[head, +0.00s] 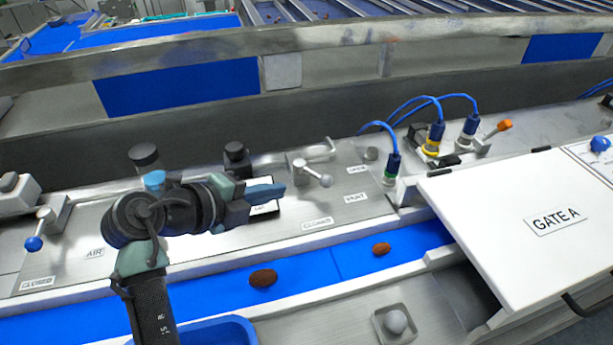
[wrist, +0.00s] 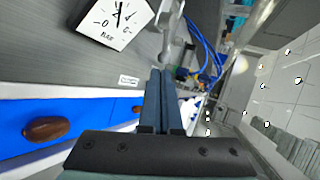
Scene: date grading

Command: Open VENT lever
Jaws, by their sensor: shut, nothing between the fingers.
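The VENT lever (head: 313,174) is a metal lever with a pale round knob, on the steel panel behind the blue belt. Its knob end points right and slightly toward the front. A CLOSED label (head: 317,222) lies in front of it, an OPEN label (head: 357,170) to its right and a VENT label (head: 355,198) right and forward. My gripper (head: 284,190) is shut and empty, its blue fingertips just left of the lever. In the wrist view, the shut fingers (wrist: 160,72) point toward the lever (wrist: 171,30). I cannot tell whether they touch.
Blue-capped connectors with cables (head: 393,168) stand to the right. A white GATE A cover (head: 540,205) is at far right. Another lever with a blue knob (head: 34,243) is at the left. Dates (head: 263,278) lie on the belt. A gauge (wrist: 115,20) shows in the wrist view.

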